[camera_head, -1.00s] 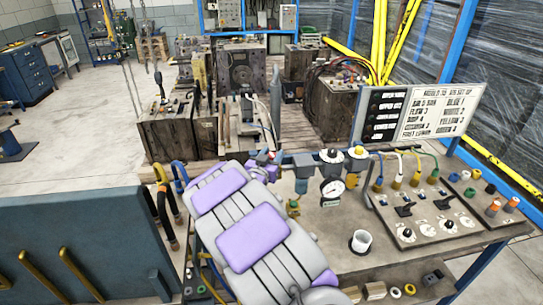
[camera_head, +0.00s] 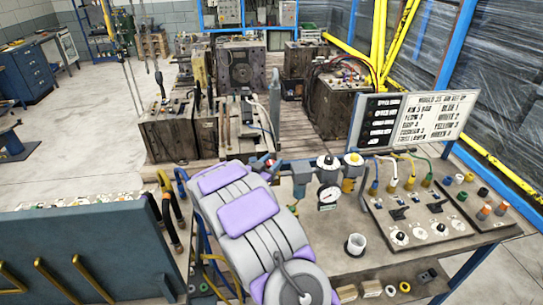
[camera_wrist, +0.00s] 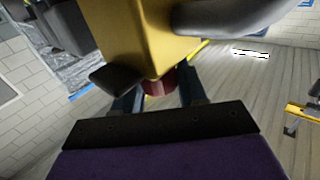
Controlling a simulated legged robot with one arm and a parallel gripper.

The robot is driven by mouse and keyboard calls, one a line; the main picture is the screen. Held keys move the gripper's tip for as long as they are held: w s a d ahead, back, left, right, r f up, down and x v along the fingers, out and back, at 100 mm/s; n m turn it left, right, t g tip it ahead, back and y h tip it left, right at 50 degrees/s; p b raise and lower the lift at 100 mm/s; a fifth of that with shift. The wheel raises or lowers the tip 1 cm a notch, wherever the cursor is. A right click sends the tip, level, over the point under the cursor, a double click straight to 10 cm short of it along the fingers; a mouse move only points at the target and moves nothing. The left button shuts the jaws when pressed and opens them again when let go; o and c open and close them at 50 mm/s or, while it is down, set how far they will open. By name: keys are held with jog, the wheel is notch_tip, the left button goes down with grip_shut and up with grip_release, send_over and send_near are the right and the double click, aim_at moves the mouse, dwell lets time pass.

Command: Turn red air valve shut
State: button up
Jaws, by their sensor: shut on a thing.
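The red air valve (camera_wrist: 158,84) shows in the wrist view as a small red part between the two dark blue fingers of my gripper (camera_wrist: 160,92). My gripper is shut on it. A yellow block (camera_wrist: 135,35) with a grey rounded part hides much of the valve. In the head view my grey and purple arm reaches to the left end of the bench's pipe row. My gripper (camera_head: 262,166) is small there and partly hidden by the arm. I cannot tell the valve's exact angle.
A pressure gauge (camera_head: 329,196) stands right of my arm on the bench. A dark teal panel (camera_head: 80,255) stands left. Wooden mould boxes (camera_head: 168,130) stand behind.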

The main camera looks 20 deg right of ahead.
jog(key=shift+w+a+r+p, duration=0.25)
jog(key=shift+r+p, duration=0.15)
jog(key=shift+s+d+f+m+g+h+p, duration=0.15)
jog(key=shift+f+m+g+h+p, duration=0.1)
jog(key=shift+m+g+h+p, duration=0.35)
jog(key=o, duration=0.9)
jog(key=shift+f, duration=0.1)
jog(key=v, duration=1.2)
jog(key=shift+p, duration=0.35)
